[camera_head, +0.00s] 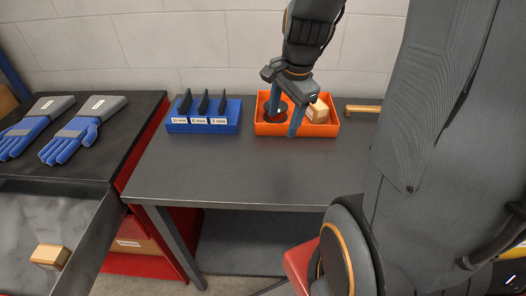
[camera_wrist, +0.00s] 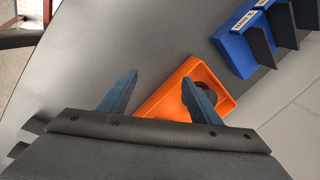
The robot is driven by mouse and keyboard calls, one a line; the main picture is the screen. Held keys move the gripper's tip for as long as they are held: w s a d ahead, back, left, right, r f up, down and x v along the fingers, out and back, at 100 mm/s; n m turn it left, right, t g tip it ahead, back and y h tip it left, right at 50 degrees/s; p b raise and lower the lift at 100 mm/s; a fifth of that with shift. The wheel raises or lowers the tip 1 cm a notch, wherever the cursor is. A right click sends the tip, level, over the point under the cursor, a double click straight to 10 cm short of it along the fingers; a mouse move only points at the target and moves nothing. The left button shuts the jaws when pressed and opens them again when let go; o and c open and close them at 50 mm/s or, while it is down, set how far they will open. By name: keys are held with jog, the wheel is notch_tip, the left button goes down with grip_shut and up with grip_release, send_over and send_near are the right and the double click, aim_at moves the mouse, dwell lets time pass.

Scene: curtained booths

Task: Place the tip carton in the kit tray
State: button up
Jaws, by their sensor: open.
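The orange kit tray (camera_head: 322,131) stands on the grey workbench; part of it shows in the wrist view (camera_wrist: 163,102). A small tan carton (camera_head: 318,112) is in its right part, and a dark round item (camera_head: 271,111) is in its left part, partly hidden by a finger. Another small tan carton (camera_head: 50,257) lies in the open drawer at lower left. I cannot tell from any label which is the tip carton. My gripper (camera_head: 286,108) is open over the tray, fingers apart and pointing down, with nothing seen between them; its blue fingers show in the wrist view (camera_wrist: 160,80).
A blue rack (camera_head: 204,126) with upright black dividers and size labels stands left of the tray. A wooden-coloured bar (camera_head: 363,109) lies to the right. Blue gloves (camera_head: 70,135) lie on the left cabinet. The bench front is clear. The wall is close behind.

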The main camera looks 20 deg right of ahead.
jog(key=s+a+f+n, duration=0.1)
jog(key=s+a+n, duration=0.1)
jog(key=n, duration=0.2)
jog(key=s+a+n, duration=0.2)
jog(key=a+n, duration=0.1)
jog(key=n, duration=0.2)
jog(key=s+a+f+n+g, duration=0.1)
jog(key=s+a+n, duration=0.1)
jog(key=n, duration=0.3)
jog(key=shift+s+a+f, duration=0.2)
jog(key=shift+a, duration=0.2)
jog(key=shift+s+a+f, duration=0.15)
jog(key=shift+a, duration=0.2)
jog(key=shift+s+a+f+n, duration=0.1)
jog(key=shift+s+a+n, duration=0.25)
jog(key=shift+n, duration=0.65)
